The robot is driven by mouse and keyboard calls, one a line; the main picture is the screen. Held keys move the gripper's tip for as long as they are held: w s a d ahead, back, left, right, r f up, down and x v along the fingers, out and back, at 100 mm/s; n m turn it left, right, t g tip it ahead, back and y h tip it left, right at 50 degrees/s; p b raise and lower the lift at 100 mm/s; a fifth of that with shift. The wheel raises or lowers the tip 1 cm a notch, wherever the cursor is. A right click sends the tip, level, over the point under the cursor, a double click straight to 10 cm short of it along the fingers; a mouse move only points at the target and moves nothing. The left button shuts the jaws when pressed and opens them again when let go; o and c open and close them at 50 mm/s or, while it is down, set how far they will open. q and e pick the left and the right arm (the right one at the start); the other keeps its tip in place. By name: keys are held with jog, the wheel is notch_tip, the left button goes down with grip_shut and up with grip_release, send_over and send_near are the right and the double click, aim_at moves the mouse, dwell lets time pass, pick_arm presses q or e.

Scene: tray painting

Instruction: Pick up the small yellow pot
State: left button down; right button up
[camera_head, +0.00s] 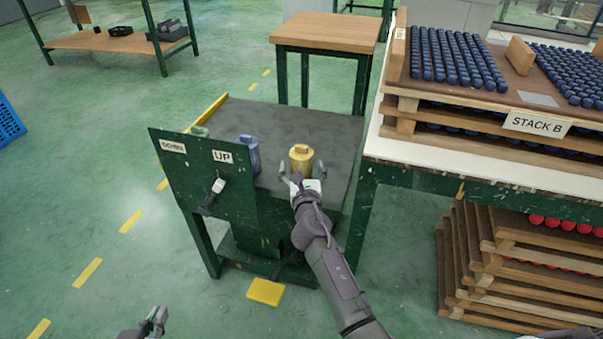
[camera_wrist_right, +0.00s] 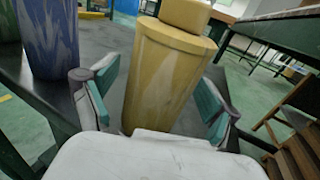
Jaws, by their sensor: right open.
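The small yellow pot (camera_head: 301,157) stands upright on the dark top of the green workbench (camera_head: 285,122). My right gripper (camera_head: 302,174) is at the pot, with its two fingers spread on either side of it. In the right wrist view the yellow pot (camera_wrist_right: 168,75) stands between the open fingers of the right gripper (camera_wrist_right: 150,100), with a gap visible on the left side. My left gripper (camera_head: 157,318) is low at the bottom edge of the head view, away from the bench; its fingers are small and their opening is unclear.
A blue pot (camera_head: 248,155) stands left of the yellow one, and a green pot (camera_head: 199,131) is partly behind the panel (camera_head: 200,180) marked UP. Stack B trays (camera_head: 450,100) with dark blue pieces stand close on the right. A wooden-topped table (camera_head: 328,30) is behind.

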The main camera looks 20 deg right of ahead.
jog(key=shift+c, duration=0.3)
jog(key=c, duration=0.9)
jog(key=shift+r, duration=0.1)
